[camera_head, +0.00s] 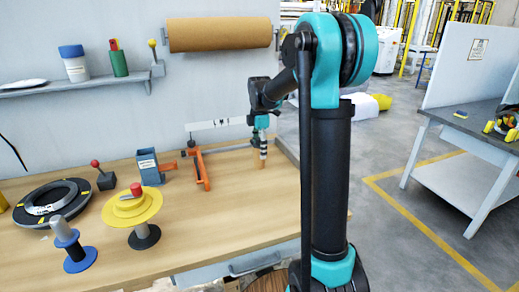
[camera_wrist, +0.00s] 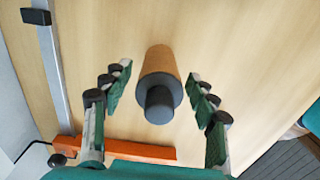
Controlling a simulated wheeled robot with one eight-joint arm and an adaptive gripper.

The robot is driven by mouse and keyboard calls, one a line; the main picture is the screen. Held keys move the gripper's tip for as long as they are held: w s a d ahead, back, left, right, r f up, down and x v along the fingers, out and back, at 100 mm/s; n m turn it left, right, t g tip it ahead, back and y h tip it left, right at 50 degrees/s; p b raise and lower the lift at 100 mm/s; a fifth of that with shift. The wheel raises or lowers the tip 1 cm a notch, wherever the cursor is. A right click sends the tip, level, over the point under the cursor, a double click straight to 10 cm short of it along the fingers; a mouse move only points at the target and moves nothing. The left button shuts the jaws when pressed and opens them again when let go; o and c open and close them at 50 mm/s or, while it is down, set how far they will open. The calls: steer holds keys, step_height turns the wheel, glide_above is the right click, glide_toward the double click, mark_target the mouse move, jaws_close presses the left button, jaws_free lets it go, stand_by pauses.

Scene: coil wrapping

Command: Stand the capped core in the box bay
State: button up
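The capped core (camera_wrist: 163,62) is a tan cylinder with a dark grey cap and knob facing the wrist camera. It appears to stand on the wooden table, and shows in the head view (camera_head: 263,157) as a small light-and-dark banded post. My gripper (camera_wrist: 158,77) is open, with a green finger on each side of the core and visible gaps to both. In the head view my gripper (camera_head: 262,136) is above and around the core's top. A blue-grey open-topped box (camera_head: 148,168) with a white label stands left on the table; I cannot tell whether it is the box bay.
An orange frame (camera_head: 203,172) with a long pale bar stands left of the core. Yellow stacked discs (camera_head: 133,207), a blue-flanged spool (camera_head: 76,255), a black ring (camera_head: 50,203) and a red-knobbed lever (camera_head: 104,178) occupy the left. The table's front middle is clear.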

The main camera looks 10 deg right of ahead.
step_height(320, 180, up, 12)
steer(key=shift+r, duration=0.15)
stand_by(0.6)
